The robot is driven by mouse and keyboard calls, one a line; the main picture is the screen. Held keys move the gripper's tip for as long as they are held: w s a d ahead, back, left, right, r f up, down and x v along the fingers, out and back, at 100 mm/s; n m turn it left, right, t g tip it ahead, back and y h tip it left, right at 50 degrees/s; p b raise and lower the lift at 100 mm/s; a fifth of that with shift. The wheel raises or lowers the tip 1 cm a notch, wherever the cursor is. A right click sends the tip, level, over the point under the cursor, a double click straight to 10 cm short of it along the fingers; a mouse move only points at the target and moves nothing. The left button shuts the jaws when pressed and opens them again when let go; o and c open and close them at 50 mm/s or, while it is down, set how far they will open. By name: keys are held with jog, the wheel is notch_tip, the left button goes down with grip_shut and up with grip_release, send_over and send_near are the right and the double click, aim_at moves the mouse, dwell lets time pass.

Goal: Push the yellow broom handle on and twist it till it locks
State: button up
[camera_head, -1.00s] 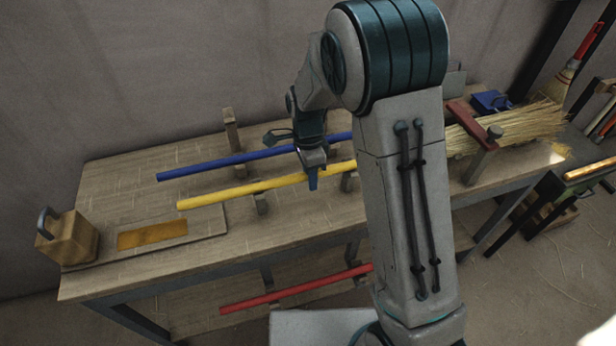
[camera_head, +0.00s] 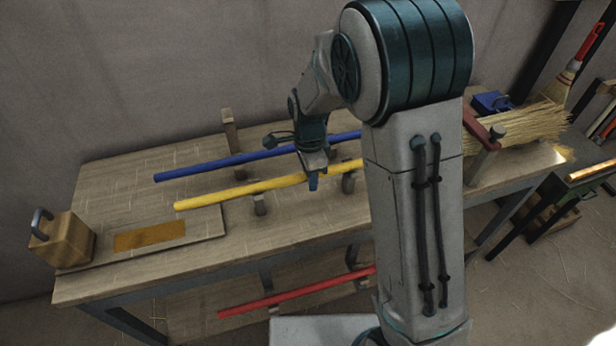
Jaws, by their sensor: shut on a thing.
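The yellow broom handle (camera_head: 240,190) lies lengthwise over small wooden rests above the workbench. My gripper (camera_head: 314,180) is shut on the yellow handle, right of its middle as it shows. The handle's right end is hidden behind my arm. The straw broom head (camera_head: 530,125) lies at the bench's right end under a red clamp bar (camera_head: 482,130). Whether the handle meets the broom head cannot be seen, since my arm covers that stretch.
A blue handle (camera_head: 240,158) lies behind the yellow one. A red handle (camera_head: 290,292) lies on a lower shelf. A wooden block with a metal loop (camera_head: 62,240) stands at the bench's left end. A blue object (camera_head: 490,102) is behind the broom head.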

jog(key=shift+d+t+y+b, duration=0.2)
jog(key=shift+t+b, duration=0.45)
jog(key=shift+b, duration=0.4)
jog(key=shift+d+t+y+b, duration=0.1)
jog(key=shift+t+y+b, duration=0.1)
jog(key=shift+t+b, duration=0.65)
grip_shut()
jog(key=shift+f+t+y+b, duration=0.1)
jog(key=shift+t+y+b, duration=0.2)
jog(key=shift+t+b, duration=1.8)
jog(key=shift+f+g+b, duration=0.15)
jog(key=shift+g+b, duration=0.55)
jog(key=shift+b, duration=0.9)
grip_release()
jog(key=shift+t+y+b, duration=0.4)
jog(key=shift+t+b, duration=0.8)
jog(key=shift+b, duration=1.8)
jog(key=o, duration=1.5)
jog(key=shift+d, duration=0.25)
jog(key=shift+o, duration=1.1)
jog(key=shift+a, duration=0.15)
jog(key=shift+a+r, duration=0.15)
jog(key=shift+r, duration=0.05)
jog(key=shift+r, duration=0.1)
